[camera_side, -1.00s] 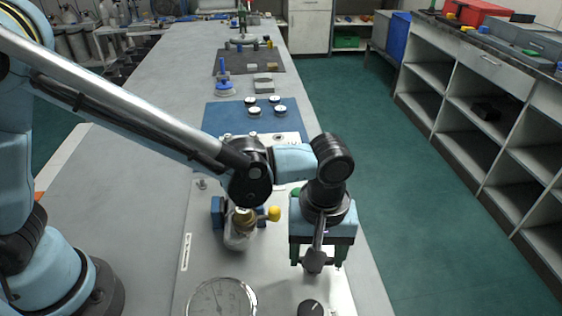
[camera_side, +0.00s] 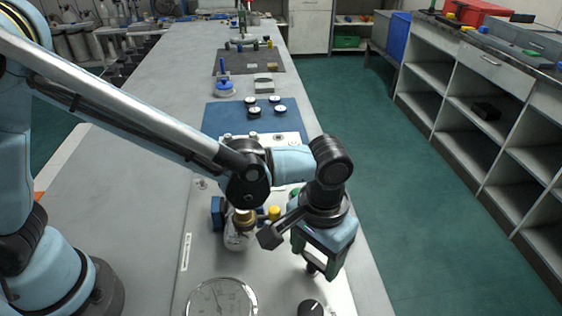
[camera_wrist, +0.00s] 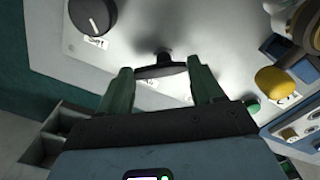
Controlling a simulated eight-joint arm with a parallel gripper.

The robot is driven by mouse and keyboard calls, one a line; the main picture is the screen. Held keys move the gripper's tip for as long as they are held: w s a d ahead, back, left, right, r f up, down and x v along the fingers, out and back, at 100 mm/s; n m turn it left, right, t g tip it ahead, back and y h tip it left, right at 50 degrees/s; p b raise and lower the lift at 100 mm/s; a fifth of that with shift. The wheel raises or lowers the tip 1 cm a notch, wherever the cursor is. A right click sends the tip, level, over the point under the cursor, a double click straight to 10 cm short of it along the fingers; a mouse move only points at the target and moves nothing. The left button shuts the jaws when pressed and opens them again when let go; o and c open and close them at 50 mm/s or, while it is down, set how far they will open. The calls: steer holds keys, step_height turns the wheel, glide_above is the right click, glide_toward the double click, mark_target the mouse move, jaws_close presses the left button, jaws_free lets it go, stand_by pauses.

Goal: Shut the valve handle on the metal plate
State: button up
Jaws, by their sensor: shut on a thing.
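The valve handle is a dark bar (camera_wrist: 160,71) on a short stem, set on the pale metal plate (camera_wrist: 215,22). In the wrist view it lies between the two green fingers of my gripper (camera_wrist: 162,76), which is shut on it. In the side view my gripper (camera_side: 318,262) points down over the right part of the plate (camera_side: 205,262) and is turned at an angle. It hides most of the handle there.
A black knob (camera_wrist: 92,15) with a "SHUT" label (camera_wrist: 95,41) stands near the handle. A round gauge (camera_side: 221,298) sits at the front. A yellow knob (camera_side: 274,213) and a brass and clear fitting (camera_side: 240,232) are left of my gripper. The floor lies beyond the right edge.

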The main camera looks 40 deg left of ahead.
mark_target(313, 260)
steer(key=m, duration=0.3)
steer(key=shift+s+m, duration=0.1)
steer(key=shift+m, duration=0.3)
steer(key=shift+a+m, duration=0.1)
steer(key=shift+m, duration=1.8)
steer(key=o, duration=1.1)
steer(key=shift+c, duration=0.2)
steer(key=shift+r, duration=0.1)
step_height(313, 260, up, 12)
steer(key=shift+a, duration=0.1)
